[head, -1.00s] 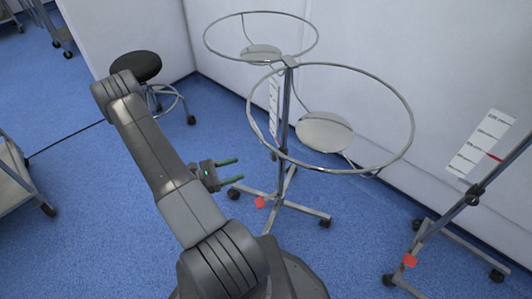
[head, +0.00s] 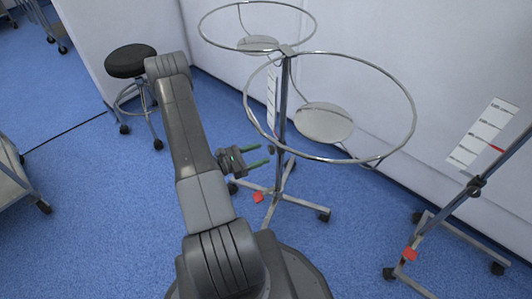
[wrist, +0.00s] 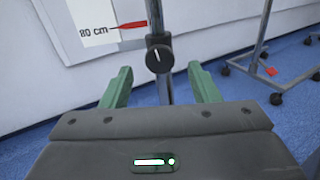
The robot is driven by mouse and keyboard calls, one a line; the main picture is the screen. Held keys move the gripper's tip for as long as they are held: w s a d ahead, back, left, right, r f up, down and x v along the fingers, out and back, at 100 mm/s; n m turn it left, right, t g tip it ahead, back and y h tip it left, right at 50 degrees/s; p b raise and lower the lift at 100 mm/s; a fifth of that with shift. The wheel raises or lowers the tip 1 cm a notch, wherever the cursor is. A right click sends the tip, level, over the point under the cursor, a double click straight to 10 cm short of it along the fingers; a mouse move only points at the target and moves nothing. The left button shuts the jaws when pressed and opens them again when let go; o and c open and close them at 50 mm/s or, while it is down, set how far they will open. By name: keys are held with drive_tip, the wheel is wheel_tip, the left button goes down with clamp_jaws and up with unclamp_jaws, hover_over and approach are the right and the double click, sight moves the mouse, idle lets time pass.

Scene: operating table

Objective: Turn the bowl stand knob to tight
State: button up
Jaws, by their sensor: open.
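The bowl stand (head: 284,110) has an upright pole with two wire rings at its top. Its black round knob (wrist: 159,58) sits on the pole in the wrist view, with a white mark pointing nearly straight up. The knob shows as a small dark spot in the head view (head: 271,150). My gripper (head: 262,154) is open and empty, just left of the pole in the head view. In the wrist view its two green fingers (wrist: 160,72) stand on either side of the pole, with the knob between and slightly beyond the tips, apparently untouched.
A scale card (wrist: 98,22) with a red pointer at 80 cm is behind the pole. A second stand (head: 470,190) with its own knob is at the right. A black stool (head: 131,60) stands at the left. Blue floor is free between them.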

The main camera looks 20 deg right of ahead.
sight(270, 151)
drive_tip(key=shift+w+d, duration=0.15)
drive_tip(key=shift+d, duration=1.55)
